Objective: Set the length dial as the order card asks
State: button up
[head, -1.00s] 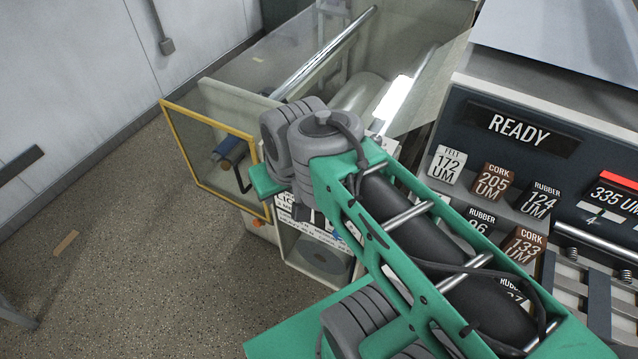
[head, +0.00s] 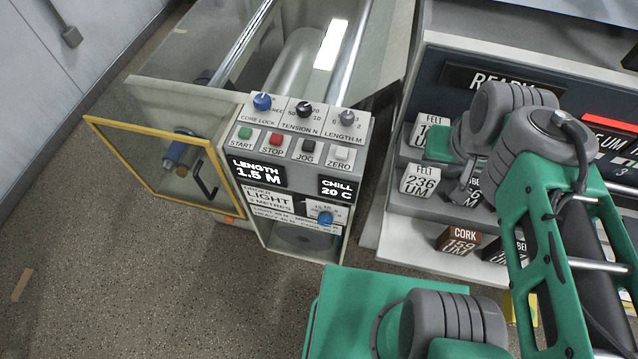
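The length dial (head: 347,117) is a small grey knob marked LENGTH M, at the right end of the top row on the grey control panel. The length display (head: 258,172) below reads 1.5 M. The order card (head: 262,200) under it reads LIGHT, with a line ending in METRES; its number is too small to read surely, and the smaller print is blurred. My gripper (head: 466,185) shows only as a small part below the wrist, in front of the label blocks, right of and apart from the dial. Its fingers are mostly hidden, so its opening is unclear.
The panel also has a blue core lock knob (head: 262,101), a black tension knob (head: 304,109), and START, STOP, JOG and ZERO buttons. A blue knob (head: 325,217) sits below the chill display (head: 339,188). A yellow-framed clear door (head: 128,178) stands left. Shelves of label blocks (head: 420,181) stand right.

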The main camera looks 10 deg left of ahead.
aim_at(347, 117)
jog(key=z, duration=0.3)
jog(key=k, duration=1.05)
jog(key=u, duration=1.15)
jog(key=i, duration=0.5)
jog(key=u, duration=0.1)
jog(key=k, duration=0.4)
jog(key=z, duration=0.5)
jog(key=i, duration=1.05)
jog(key=u, duration=0.65)
